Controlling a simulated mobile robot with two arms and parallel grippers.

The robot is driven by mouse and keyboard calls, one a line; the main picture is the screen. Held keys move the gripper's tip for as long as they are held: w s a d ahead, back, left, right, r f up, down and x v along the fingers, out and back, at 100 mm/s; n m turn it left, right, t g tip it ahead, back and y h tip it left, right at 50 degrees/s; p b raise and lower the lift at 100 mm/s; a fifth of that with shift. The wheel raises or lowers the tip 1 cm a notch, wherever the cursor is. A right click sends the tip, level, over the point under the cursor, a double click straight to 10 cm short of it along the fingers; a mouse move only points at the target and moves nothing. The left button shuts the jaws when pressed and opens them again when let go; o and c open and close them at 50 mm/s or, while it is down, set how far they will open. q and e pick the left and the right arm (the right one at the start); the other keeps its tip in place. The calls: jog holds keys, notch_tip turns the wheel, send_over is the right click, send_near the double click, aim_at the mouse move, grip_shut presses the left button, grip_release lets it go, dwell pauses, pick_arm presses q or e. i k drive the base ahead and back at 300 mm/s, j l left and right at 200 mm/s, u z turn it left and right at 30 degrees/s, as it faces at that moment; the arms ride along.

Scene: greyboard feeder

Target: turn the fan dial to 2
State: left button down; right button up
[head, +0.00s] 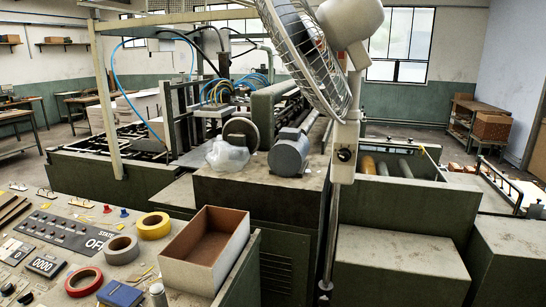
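A white pedestal fan (350,22) stands right of centre in the head view. Its wire cage faces left and its upper part is cut off by the top edge. A black round dial (344,155) sits on the white control box of the fan's pole. The dial is too small to read its number or pointer position. Neither of my grippers shows in the head view, and nothing is seen touching the dial.
A control panel (60,232) at the lower left carries tape rolls, including a yellow one (153,226), and an open cardboard box (205,268). A grey motor (289,155) and a crumpled plastic bag (227,156) sit on the machine left of the pole. Machine blocks (400,262) stand to the right.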

aim_at(344, 155)
jog(key=l+u, duration=0.1)
jog(key=u, duration=0.45)
jog(key=i+l+u, duration=0.15)
jog(key=l+u, duration=0.25)
jog(key=l, duration=0.25)
jog(key=l+u, duration=0.4)
jog(key=l, duration=0.25)
jog(key=i+l, duration=0.05)
